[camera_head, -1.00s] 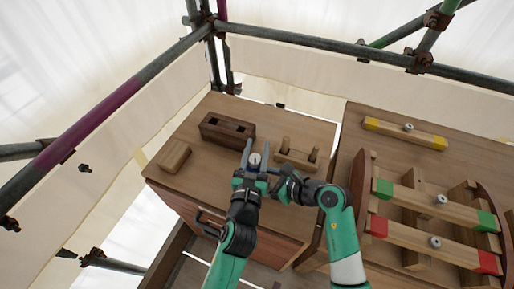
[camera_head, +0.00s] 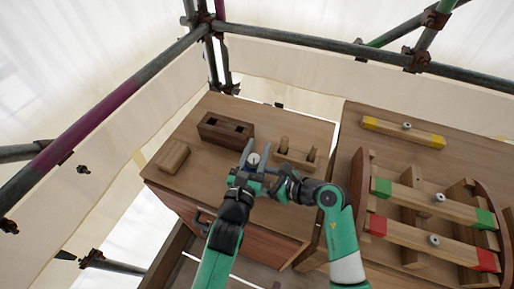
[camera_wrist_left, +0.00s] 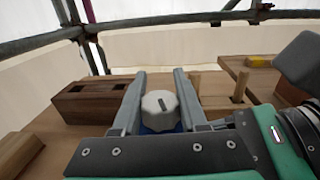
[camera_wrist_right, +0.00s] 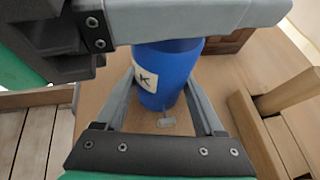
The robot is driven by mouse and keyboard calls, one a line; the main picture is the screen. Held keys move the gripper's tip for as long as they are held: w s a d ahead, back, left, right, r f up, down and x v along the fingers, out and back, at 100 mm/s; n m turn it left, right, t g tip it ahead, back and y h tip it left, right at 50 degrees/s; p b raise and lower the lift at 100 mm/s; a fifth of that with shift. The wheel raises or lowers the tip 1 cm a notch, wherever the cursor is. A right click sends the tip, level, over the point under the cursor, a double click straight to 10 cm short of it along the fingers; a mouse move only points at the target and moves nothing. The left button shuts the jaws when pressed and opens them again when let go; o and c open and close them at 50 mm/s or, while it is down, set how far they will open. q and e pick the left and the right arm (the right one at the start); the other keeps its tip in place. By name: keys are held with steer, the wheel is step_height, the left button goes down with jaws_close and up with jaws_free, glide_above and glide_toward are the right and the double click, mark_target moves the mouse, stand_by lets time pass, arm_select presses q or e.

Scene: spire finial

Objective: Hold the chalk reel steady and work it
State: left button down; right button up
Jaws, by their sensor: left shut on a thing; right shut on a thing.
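The chalk reel has a blue body (camera_wrist_right: 168,78) with a white label marked K and a pale round knob (camera_wrist_left: 160,109) on top. The knob also shows in the head view (camera_head: 253,158). A small grey tab (camera_wrist_right: 167,122) hangs at the reel's near side. The left wrist view hides most of the body below the knob.
A dark wooden block with square holes (camera_head: 226,130) stands behind and left, and a plain wood block (camera_head: 173,157) lies farther left. A pegged wooden rack (camera_head: 295,154) is close on the right. Beams with coloured ends (camera_head: 430,205) lie on the right-hand bench.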

arm_select(q)
steer(key=shift+f, duration=0.15)
steer(key=shift+c, duration=2.2)
jaws_free()
steer(key=v, duration=1.2)
steer(key=shift+s+d, duration=0.1)
